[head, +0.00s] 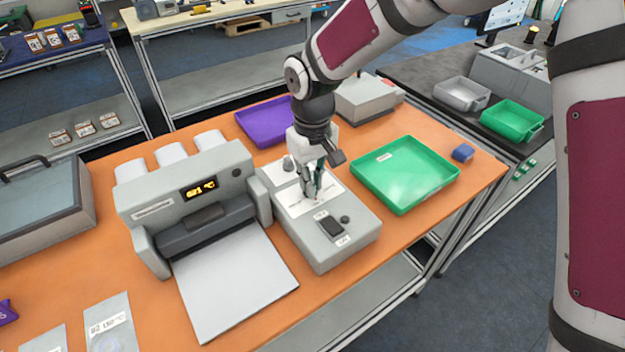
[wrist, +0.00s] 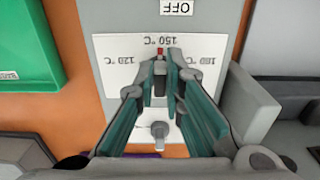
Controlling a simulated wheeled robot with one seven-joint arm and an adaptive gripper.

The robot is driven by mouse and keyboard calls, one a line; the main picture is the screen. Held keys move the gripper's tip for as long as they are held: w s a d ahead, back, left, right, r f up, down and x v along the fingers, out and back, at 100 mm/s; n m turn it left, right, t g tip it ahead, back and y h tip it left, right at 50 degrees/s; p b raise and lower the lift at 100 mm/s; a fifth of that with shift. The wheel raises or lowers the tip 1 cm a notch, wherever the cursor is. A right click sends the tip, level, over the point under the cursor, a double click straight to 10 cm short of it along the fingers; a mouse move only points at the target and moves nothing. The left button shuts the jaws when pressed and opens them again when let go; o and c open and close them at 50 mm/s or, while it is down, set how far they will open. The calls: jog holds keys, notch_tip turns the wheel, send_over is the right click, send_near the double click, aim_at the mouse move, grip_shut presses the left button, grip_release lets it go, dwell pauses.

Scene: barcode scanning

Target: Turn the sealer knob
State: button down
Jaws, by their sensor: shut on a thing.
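The grey control box (head: 345,250) stands beside the sealer (head: 190,205) on the orange table. My gripper (head: 312,195) points down over this plate. In the wrist view my gripper (wrist: 160,75) is shut on the sealer knob, whose body is mostly hidden between the fingers. The knob's red pointer (wrist: 159,52) shows just beyond the fingertips, toward the 150 °C mark. The sealer's display (head: 201,190) is lit orange.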

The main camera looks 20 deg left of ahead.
jog(key=c, duration=1.7)
grip_release()
notch_tip(320, 180, up, 12)
jog(key=shift+d, duration=0.1)
jog(key=s+d+r+m+t, duration=0.1)
jog(key=s+d+r+m, duration=0.15)
jog(key=d, duration=0.45)
jog(key=s+d+r+m+t, duration=0.1)
jog(key=s+d+r, duration=0.1)
jog(key=d+r, duration=0.3)
jog(key=s+d+r+m+t, duration=0.1)
jog(key=s+d+r, duration=0.1)
jog(key=d, duration=0.6)
jog(key=s+d+m, duration=0.1)
jog(key=s+d, duration=0.2)
jog(key=s, duration=0.1)
jog(key=s+d+m+t, duration=0.1)
jog(key=s+d+m, duration=0.1)
jog(key=s+d, duration=0.2)
jog(key=s+d+f+m+t, duration=0.1)
jog(key=s+d+m, duration=0.1)
jog(key=s+d, duration=0.2)
jog(key=shift+s+d, duration=0.15)
jog(key=shift+s, duration=0.2)
